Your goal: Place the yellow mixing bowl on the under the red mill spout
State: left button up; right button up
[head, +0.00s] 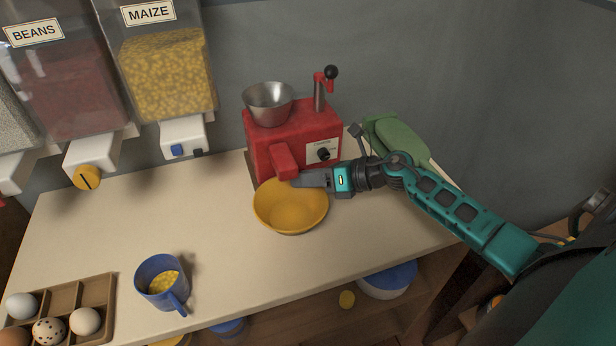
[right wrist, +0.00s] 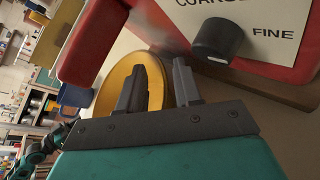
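The yellow mixing bowl (head: 290,208) sits upright at the foot of the red mill (head: 300,134), low over or on the counter. Its back part is below the mill's red spout (head: 284,160), which hides some of the rim. My right gripper (head: 300,180) reaches in from the right to the bowl's back right rim. The bowl (right wrist: 120,82) shows behind the fingers there.
A blue mug (head: 162,280) of yellow grains stands at the front edge, near an egg tray (head: 103,300). Bean and maize dispensers (head: 165,70) hang at the back left. A green object (head: 400,138) lies right of the mill. The counter's middle left is clear.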

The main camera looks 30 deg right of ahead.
jog(key=v, duration=1.2)
dwell(0.6)
